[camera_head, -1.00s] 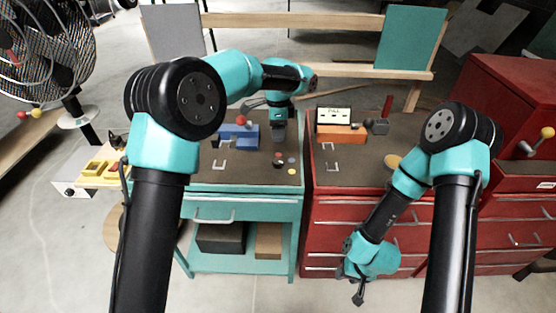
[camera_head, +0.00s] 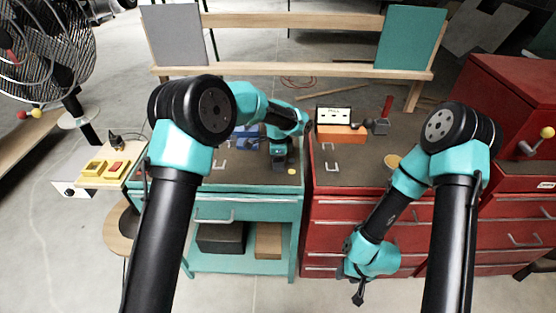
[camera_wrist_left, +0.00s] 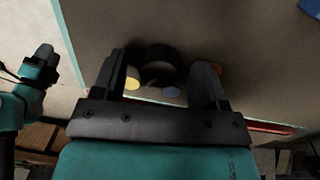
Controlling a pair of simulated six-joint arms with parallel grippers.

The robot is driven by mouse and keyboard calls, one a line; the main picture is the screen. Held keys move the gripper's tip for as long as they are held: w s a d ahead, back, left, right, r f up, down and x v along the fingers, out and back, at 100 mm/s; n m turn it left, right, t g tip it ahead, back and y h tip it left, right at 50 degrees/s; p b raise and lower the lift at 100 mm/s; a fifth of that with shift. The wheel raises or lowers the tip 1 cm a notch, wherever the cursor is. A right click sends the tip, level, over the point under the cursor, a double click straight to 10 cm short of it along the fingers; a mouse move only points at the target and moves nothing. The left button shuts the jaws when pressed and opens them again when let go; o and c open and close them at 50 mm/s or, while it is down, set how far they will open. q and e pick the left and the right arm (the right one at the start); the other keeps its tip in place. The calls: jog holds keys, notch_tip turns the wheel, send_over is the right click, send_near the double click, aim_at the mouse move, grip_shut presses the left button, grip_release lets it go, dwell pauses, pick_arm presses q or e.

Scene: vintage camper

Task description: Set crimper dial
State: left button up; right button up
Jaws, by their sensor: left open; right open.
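The dial (camera_wrist_left: 158,65) is a dark round piece on the brown bench top, between the two fingers of my open left gripper (camera_wrist_left: 160,80) in the left wrist view. A yellow dot (camera_wrist_left: 132,84), a blue dot (camera_wrist_left: 171,91) and a reddish dot (camera_wrist_left: 217,68) lie around it. In the head view my left gripper (camera_head: 279,167) points down over the dial and hides it; only the yellow dot (camera_head: 291,171) shows beside it. Whether the fingers touch the dial I cannot tell. My right gripper (camera_head: 358,294) hangs low in front of the red cabinet, away from the dial.
A blue device (camera_head: 246,131) stands behind on the teal bench (camera_head: 255,205), partly hidden by my left arm. An orange box with a white display (camera_head: 333,114) stands on the red cabinet (camera_head: 325,211).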

pick_arm(q)
jog(key=c, duration=0.9)
jog(key=shift+c, duration=0.2)
